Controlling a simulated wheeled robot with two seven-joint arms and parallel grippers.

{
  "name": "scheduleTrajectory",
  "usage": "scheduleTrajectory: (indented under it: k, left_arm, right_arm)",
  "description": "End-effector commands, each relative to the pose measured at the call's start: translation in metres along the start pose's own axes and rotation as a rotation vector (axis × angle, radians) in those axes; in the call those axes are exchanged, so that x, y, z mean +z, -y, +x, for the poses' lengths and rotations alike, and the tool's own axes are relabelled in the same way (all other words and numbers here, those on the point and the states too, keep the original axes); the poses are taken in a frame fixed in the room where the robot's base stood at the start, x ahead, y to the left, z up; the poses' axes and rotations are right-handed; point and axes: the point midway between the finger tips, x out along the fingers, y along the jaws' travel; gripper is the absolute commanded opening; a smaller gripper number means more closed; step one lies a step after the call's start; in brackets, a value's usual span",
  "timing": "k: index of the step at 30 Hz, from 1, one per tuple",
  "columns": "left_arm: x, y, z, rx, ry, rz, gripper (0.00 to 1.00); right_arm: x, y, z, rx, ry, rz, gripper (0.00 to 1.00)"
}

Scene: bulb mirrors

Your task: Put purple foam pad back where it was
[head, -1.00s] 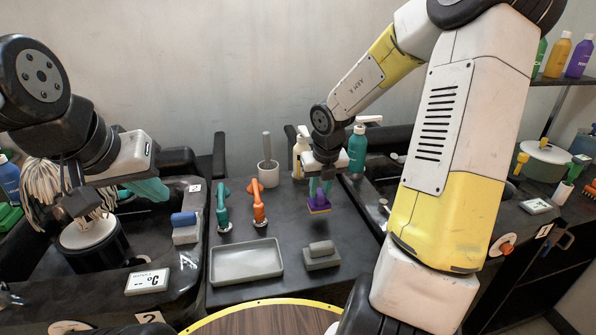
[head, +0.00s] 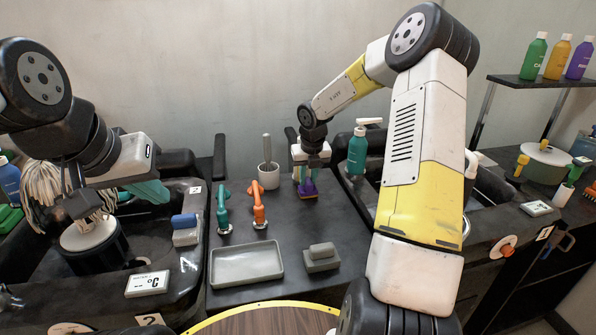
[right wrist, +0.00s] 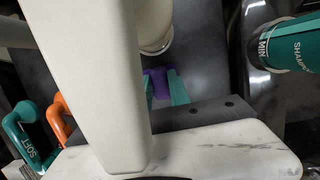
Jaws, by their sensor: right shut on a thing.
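The purple foam pad (head: 308,188) is in my right gripper (head: 307,176), above or at the dark counter behind the orange faucet's right side. An orange-tan layer shows along its lower edge. In the right wrist view the purple pad (right wrist: 157,83) sits between the teal fingers (right wrist: 163,90). Whether it touches the counter, I cannot tell. My left gripper (head: 147,190) has teal fingers at the left basin; their gap is not clear from this side.
A grey tray (head: 246,263) and a grey block (head: 321,258) lie at the counter's front. Teal (head: 223,208) and orange (head: 259,205) faucet-like handles stand left of the pad. A white cup (head: 268,175) is behind. A teal pump bottle (head: 357,152) stands close on the right.

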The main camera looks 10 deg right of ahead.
Motion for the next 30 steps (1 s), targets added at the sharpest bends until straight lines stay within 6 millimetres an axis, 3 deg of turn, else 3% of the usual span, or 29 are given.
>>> scheduleTrajectory:
  k: [4,5,7,8,20,30]
  left_arm:
    - [0.000,0.000,0.000,0.000,0.000,0.000,0.00]
    - [0.000,0.000,0.000,0.000,0.000,0.000,0.00]
    - [0.000,0.000,0.000,0.000,0.000,0.000,0.00]
    - [0.000,0.000,0.000,0.000,0.000,0.000,0.00]
    - [0.000,0.000,0.000,0.000,0.000,0.000,0.00]
    - [0.000,0.000,0.000,0.000,0.000,0.000,0.00]
  right_arm:
    - [-0.001,0.001,0.000,0.000,-0.002,0.001,0.00]
    - [-0.001,0.001,0.000,0.000,-0.002,0.001,0.28]
    - [-0.001,0.001,0.000,0.000,-0.002,0.001,0.42]
    - [-0.001,0.001,0.000,0.000,-0.002,0.001,0.44]
    - [0.000,0.001,-0.007,0.000,0.001,0.003,0.44]
    - [0.001,0.002,-0.074,-0.002,0.003,0.004,0.44]
